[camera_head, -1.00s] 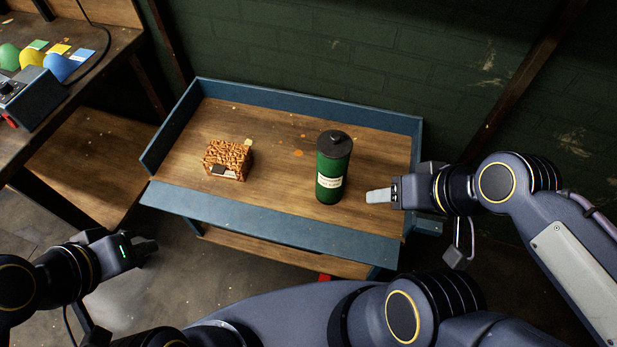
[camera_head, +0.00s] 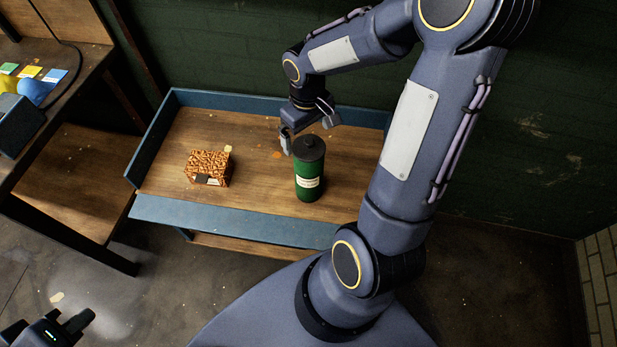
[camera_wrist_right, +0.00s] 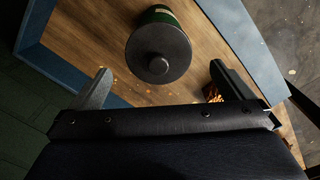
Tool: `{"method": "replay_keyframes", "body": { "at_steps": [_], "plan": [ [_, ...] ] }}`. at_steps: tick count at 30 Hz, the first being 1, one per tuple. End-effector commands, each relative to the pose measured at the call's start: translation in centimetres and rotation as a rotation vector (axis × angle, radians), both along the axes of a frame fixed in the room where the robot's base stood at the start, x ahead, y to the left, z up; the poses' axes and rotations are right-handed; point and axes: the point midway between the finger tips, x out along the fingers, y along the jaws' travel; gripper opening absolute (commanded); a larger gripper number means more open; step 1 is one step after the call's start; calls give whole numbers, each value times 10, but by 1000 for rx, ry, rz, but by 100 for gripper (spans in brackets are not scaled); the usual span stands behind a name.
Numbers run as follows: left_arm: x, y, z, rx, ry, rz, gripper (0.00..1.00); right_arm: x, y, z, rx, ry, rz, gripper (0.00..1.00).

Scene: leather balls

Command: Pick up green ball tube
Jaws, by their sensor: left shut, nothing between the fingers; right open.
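The green ball tube (camera_head: 309,180) stands upright on the wooden table, with a black lid and a white label. In the right wrist view its round lid (camera_wrist_right: 158,55) shows from above, ahead of and between the spread fingers. My right gripper (camera_head: 310,132) is open just behind and above the tube's lid in the head view. It also shows in the right wrist view (camera_wrist_right: 165,88), with nothing between its fingers. My left gripper (camera_head: 75,325) is shut and empty at the lower left, away from the table.
A brown patterned box (camera_head: 207,168) sits on the table left of the tube. The blue-rimmed table (camera_head: 235,218) has clear wood between them.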

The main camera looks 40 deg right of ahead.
Motion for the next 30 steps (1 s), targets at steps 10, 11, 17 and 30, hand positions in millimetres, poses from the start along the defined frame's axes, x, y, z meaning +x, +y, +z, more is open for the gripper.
{"method": "replay_keyframes", "body": {
  "at_steps": [10,11,17,30],
  "plan": [
    [0,0,6,0,0,0,0,-4,-1,-48,2,4,0,100],
    [0,0,6,0,0,0,0,-4,-1,-52,2,3,-1,100],
    [0,0,6,0,0,0,0,-3,-1,-60,1,-1,-1,100],
    [0,0,6,0,0,0,0,-3,-1,-60,1,-1,-1,61]
  ]
}}
